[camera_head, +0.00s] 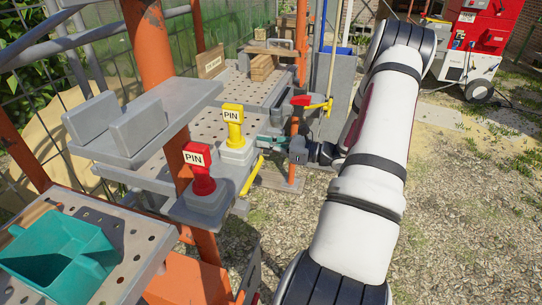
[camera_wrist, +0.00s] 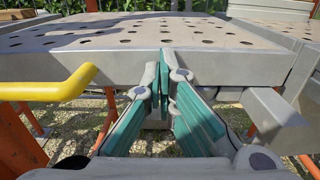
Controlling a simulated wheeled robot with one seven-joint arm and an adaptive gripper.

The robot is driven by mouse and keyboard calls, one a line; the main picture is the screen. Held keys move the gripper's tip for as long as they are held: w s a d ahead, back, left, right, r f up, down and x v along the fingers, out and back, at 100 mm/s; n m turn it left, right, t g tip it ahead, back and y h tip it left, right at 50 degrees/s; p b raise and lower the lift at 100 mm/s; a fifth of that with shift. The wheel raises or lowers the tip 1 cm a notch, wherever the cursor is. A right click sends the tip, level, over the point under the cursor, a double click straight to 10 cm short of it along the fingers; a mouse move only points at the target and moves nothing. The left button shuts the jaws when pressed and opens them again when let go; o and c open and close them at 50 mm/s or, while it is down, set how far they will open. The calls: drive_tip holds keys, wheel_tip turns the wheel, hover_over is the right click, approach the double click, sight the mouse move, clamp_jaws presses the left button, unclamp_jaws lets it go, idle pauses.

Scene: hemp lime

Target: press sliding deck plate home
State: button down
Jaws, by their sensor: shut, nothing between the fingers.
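A grey perforated deck plate (camera_head: 200,128) lies on the orange-posted scaffold, left of my arm. Its front face and holed top fill the upper part of the wrist view (camera_wrist: 110,68). My gripper (camera_head: 264,140) is beside the plate's right-hand edge in the head view. In the wrist view its teal-padded fingers (camera_wrist: 164,75) are shut and empty, with the tips at the plate's front face. I cannot tell whether they touch it. A yellow handle (camera_wrist: 50,88) sticks out left of the fingers; it also shows in the head view (camera_head: 251,175).
A red PIN block (camera_head: 200,175) and a yellow PIN block (camera_head: 234,128) stand near the plate. A teal bin (camera_head: 60,255) sits at lower left. Gravel at right is open.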

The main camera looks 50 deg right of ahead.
drive_tip(key=shift+x, duration=1)
drive_tip(key=shift+w+a, duration=0.15)
drive_tip(key=shift+w, duration=0.15)
drive_tip(key=shift+b+x, duration=0.4)
drive_tip(key=shift+x, duration=0.75)
drive_tip(key=p+v, duration=0.2)
drive_tip(key=v, duration=0.6)
idle(0.8)
